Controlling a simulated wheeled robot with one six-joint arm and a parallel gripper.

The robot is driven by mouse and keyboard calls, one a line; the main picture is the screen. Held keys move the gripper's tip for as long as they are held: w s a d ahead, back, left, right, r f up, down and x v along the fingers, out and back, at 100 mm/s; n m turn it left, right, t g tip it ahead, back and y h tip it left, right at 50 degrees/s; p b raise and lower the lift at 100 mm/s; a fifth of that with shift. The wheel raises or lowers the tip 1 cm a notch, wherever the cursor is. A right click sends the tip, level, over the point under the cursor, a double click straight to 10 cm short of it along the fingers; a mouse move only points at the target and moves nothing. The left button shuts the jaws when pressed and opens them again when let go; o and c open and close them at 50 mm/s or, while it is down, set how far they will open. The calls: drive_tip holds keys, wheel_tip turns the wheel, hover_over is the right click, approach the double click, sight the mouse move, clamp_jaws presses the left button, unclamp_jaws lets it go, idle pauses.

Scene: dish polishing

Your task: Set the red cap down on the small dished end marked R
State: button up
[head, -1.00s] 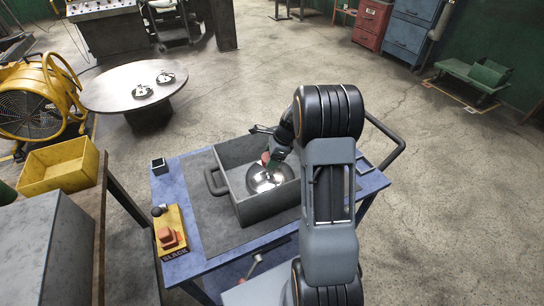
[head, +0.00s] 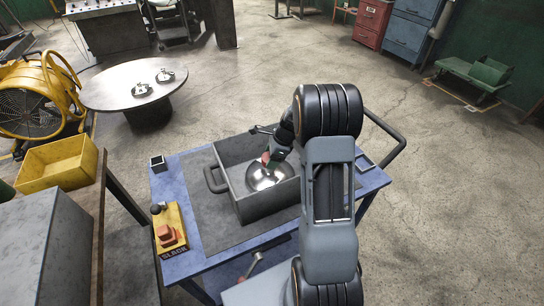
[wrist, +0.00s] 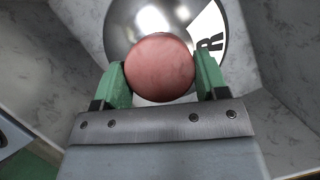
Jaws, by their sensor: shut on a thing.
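The red cap (wrist: 160,68) sits between the green fingers of my gripper (wrist: 162,82) in the wrist view; the gripper is shut on it. In the head view the cap (head: 265,159) is a small red patch, partly hidden by my gripper (head: 270,162). Beyond the cap in the wrist view is the shiny dished metal end (wrist: 128,22), with a white patch bearing a black R on its right. In the head view the dished end (head: 262,179) lies inside a grey open box. The cap covers part of the dish, and I cannot tell whether they touch.
The grey box (head: 257,210) has raised walls and a side handle, and stands on a blue cart (head: 185,190). A yellow block marked SLACK (head: 171,240) with an orange piece is at the cart's left. A small dark square holder (head: 158,163) stands at the back left.

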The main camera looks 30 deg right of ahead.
drive_tip(key=shift+f+b, duration=0.55)
drive_tip(key=shift+f, duration=0.4)
drive_tip(key=o, duration=1)
drive_tip(key=shift+r, duration=0.15)
drive_tip(key=v, duration=1.3)
drive_tip(key=shift+r+b, duration=0.3)
drive_tip(key=shift+b, duration=0.1)
drive_tip(key=shift+d, duration=0.15)
